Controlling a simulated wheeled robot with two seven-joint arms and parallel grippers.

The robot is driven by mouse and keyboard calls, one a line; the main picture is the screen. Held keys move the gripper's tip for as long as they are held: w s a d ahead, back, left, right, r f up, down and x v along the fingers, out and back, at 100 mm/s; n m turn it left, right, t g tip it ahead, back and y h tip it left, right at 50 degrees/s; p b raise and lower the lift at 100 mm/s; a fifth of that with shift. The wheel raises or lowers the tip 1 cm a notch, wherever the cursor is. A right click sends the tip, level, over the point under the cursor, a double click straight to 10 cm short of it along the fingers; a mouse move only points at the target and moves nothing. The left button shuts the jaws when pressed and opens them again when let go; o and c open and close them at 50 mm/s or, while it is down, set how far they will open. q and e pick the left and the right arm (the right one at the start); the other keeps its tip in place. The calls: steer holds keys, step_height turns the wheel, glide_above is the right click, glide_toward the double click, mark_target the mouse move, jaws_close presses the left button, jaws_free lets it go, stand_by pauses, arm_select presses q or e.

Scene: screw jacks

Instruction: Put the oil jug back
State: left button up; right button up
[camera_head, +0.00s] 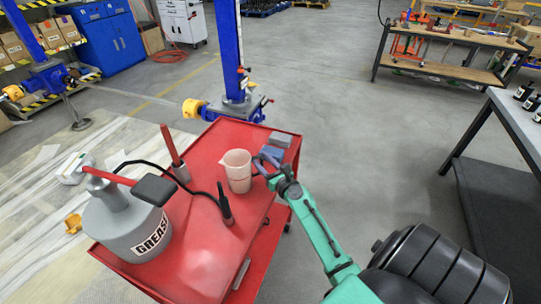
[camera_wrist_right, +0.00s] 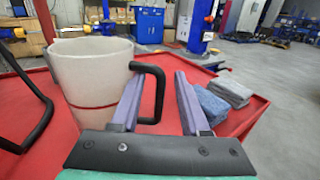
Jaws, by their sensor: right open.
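The oil jug (camera_head: 237,174) is a pale translucent beaker with a pouring lip and a red line around it. It stands upright on the red cart top (camera_head: 212,255). In the right wrist view the jug (camera_wrist_right: 95,85) is at the left, with its black handle (camera_wrist_right: 158,92) facing my gripper. My right gripper (camera_head: 266,163) is open at the jug's right side. In the wrist view its two purple-grey fingers (camera_wrist_right: 157,80) are apart, with the handle showing between them. Contact with the handle cannot be told. My left gripper is not in view.
A grey grease drum (camera_head: 112,232) with a hose and a red-handled pump stands on the cart's left. Folded blue and grey cloths (camera_wrist_right: 231,92) lie right of the jug. A blue lift post (camera_head: 229,50) rises behind the cart. The cart's front is fairly clear.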

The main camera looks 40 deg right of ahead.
steer(key=s+b, duration=0.2)
steer(key=s, duration=0.9)
steer(key=shift+s+a+b, duration=0.3)
steer(key=shift+b, duration=0.05)
